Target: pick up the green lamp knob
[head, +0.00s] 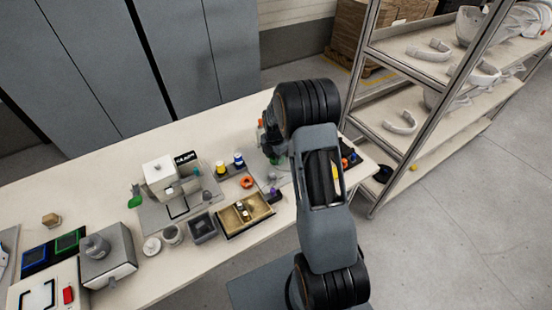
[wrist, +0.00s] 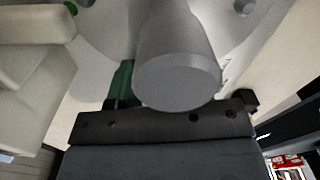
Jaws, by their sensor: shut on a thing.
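In the wrist view a dark green piece (wrist: 122,80), which looks like the green lamp knob, shows just beyond the left part of my gripper (wrist: 180,108). A thick grey cylinder (wrist: 178,80) stands in front of it and hides the rest of it and much of the jaws. My gripper is shut, seemingly on this green piece; the contact itself is hidden. In the head view my arm reaches down over the right part of the table and covers most of the lamp area, so the knob cannot be made out there.
On the table (head: 240,125) stand a white machine (head: 172,180), a wooden compartment tray (head: 256,222), a dark grey bin (head: 203,226) and a grey box (head: 107,265). A shelf rack (head: 405,160) with white helmet parts stands at the right. The table's back strip is clear.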

